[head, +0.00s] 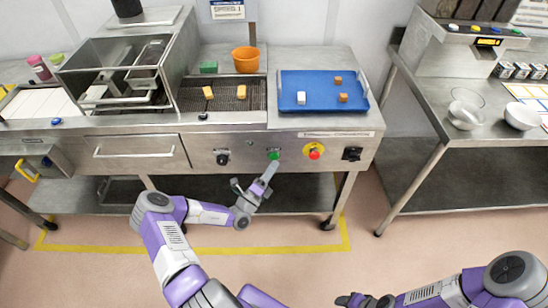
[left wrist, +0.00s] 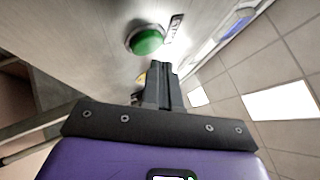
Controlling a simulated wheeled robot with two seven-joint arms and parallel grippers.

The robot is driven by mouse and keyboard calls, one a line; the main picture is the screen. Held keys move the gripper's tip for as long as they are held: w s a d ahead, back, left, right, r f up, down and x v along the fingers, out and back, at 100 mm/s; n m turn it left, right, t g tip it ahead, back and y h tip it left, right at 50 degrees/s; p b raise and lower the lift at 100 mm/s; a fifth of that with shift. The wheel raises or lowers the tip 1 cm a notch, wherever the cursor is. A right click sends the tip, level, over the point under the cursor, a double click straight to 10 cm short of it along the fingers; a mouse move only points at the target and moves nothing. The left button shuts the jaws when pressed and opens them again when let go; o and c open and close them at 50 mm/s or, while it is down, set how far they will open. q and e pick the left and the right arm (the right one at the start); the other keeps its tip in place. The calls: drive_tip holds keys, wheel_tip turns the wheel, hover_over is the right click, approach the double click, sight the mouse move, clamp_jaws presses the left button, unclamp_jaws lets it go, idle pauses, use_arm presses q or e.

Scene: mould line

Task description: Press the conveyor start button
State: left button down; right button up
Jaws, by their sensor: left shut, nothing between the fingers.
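The green start button (head: 273,155) sits on the steel front panel of the conveyor machine (head: 240,143), between a dark knob and a red button on a yellow plate. It also shows in the left wrist view (left wrist: 148,41) as a green dome in a metal ring, beside a small label. My left gripper (head: 271,168) is shut and empty, its tips just below the button in the head view. The shut fingers (left wrist: 158,70) point towards the panel close to the button; I cannot tell whether they touch. My right gripper (head: 350,300) is low at the bottom edge, partly visible.
The red button (head: 314,152) is to the right of the green one, with a black switch (head: 352,154) beyond it. A dark knob (head: 222,158) is to the left. A blue tray (head: 320,76) with small blocks lies above. Open floor lies in front.

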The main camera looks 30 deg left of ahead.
use_arm(q)
drive_tip(key=shift+w+a, duration=0.1)
idle(0.7)
drive_tip(key=shift+w+a, duration=0.15)
drive_tip(key=shift+w, duration=0.1)
